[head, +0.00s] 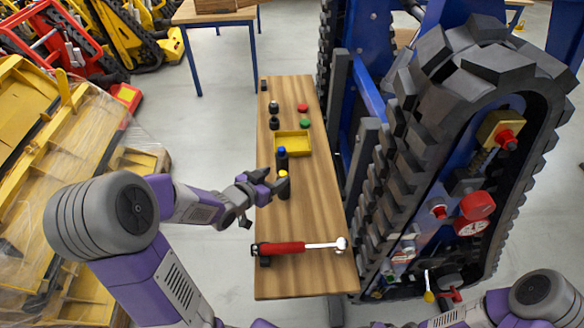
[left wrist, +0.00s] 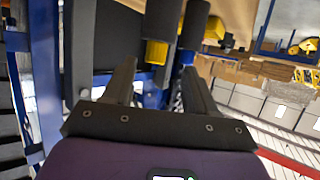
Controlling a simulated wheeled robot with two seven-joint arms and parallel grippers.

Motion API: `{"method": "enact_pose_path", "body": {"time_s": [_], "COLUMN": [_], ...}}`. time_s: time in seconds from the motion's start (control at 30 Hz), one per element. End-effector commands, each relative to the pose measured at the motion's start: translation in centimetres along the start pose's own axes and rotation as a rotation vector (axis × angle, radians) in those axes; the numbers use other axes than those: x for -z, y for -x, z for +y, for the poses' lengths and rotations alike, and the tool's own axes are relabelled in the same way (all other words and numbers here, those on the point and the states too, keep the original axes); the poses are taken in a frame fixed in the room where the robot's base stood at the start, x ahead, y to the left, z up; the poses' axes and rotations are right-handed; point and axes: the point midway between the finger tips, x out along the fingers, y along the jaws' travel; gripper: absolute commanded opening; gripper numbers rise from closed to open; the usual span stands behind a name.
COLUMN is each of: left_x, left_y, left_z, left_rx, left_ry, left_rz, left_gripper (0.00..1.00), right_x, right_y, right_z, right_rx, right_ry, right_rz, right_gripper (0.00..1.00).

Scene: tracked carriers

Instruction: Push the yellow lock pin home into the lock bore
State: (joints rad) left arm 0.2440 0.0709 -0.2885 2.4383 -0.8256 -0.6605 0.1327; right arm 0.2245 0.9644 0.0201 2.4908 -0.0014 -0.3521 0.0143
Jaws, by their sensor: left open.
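A black cylinder with a yellow top (head: 283,186), which may be the yellow lock pin, stands upright on the wooden bench. My left gripper (head: 272,188) is beside it, and I cannot tell if they touch. In the left wrist view the left gripper's fingers (left wrist: 158,88) are apart with nothing clearly held; a black cylinder with a yellow end (left wrist: 155,52) shows just beyond them. A small yellow-ended part (head: 429,296) shows low on the tracked carrier (head: 435,130). I cannot make out the lock bore.
The bench (head: 315,215) also bears a blue-topped black cylinder (head: 282,158), a yellow tray (head: 304,150), red (head: 303,107) and green (head: 305,123) round pieces, and a red-handled wrench (head: 285,248). The carrier's track stands close along the bench's right side.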

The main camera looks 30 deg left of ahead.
Motion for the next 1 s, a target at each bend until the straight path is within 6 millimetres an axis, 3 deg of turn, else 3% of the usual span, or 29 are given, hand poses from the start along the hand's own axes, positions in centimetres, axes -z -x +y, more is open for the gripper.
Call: {"method": "enact_pose_path", "body": {"time_s": [0.43, 0.77, 1.0], "left_x": [-0.2, 0.0, 0.0], "left_y": [-6.0, -6.8, -6.8], "left_z": [0.6, 0.6, 0.6], "left_rx": [-0.001, 0.0, 0.0], "left_ry": [-0.002, -0.002, -0.001], "left_rz": [-0.001, -0.001, 0.0], "left_gripper": [0.57, 0.57, 0.22], "right_x": [0.1, 0.1, 0.1], "right_y": [-2.0, -2.0, -2.0], "right_z": [0.8, 0.8, 0.8], "right_rx": [0.0, 0.0, 0.0], "right_ry": [-0.001, 0.0, 0.0], "right_rz": [0.0, 0.0, 0.0], "right_gripper": [0.53, 0.53, 0.53]}}
